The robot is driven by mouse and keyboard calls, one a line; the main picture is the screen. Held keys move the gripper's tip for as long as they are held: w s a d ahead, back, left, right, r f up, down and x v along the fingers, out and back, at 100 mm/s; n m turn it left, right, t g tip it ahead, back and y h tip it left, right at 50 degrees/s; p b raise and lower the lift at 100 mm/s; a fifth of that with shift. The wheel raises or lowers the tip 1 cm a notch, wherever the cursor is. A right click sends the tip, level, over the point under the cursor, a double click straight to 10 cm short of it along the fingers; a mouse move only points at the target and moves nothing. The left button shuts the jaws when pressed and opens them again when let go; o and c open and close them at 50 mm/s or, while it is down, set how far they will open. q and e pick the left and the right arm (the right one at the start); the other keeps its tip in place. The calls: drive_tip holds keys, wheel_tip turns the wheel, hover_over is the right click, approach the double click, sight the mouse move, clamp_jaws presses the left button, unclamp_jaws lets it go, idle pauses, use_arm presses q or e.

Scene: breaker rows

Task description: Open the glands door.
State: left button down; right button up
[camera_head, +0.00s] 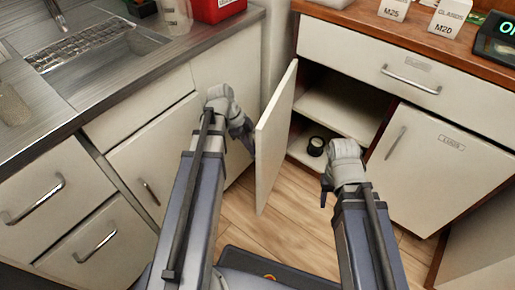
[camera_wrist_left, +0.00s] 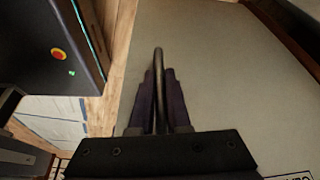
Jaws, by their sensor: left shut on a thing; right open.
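The glands door (camera_head: 276,138) is a pale cabinet door standing wide open, seen nearly edge-on in the head view. Its outer face fills much of the left wrist view (camera_wrist_left: 225,70), with a partly cut-off label at the lower right. My left gripper (camera_head: 246,143) is at the outer face of the door, shut on its dark bar handle (camera_wrist_left: 158,75). The handle is hidden in the head view. My right gripper (camera_head: 326,192) is open and empty, low in front of the cabinet opening and apart from the door.
The open cabinet shows a shelf (camera_head: 338,108) and a dark roll (camera_head: 316,146) on its floor. A drawer (camera_head: 385,68) is above, and a shut labelled door (camera_head: 440,160) is to the right. A sink counter (camera_head: 85,85) stands left. Wooden floor (camera_head: 290,225) lies between.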

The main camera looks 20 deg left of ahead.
use_arm(q)
drive_tip(key=shift+s, duration=0.15)
drive_tip(key=c, duration=0.9)
unclamp_jaws()
drive_tip(key=shift+r, duration=0.1)
wheel_tip(320, 180, up, 10)
drive_tip(key=p, duration=1)
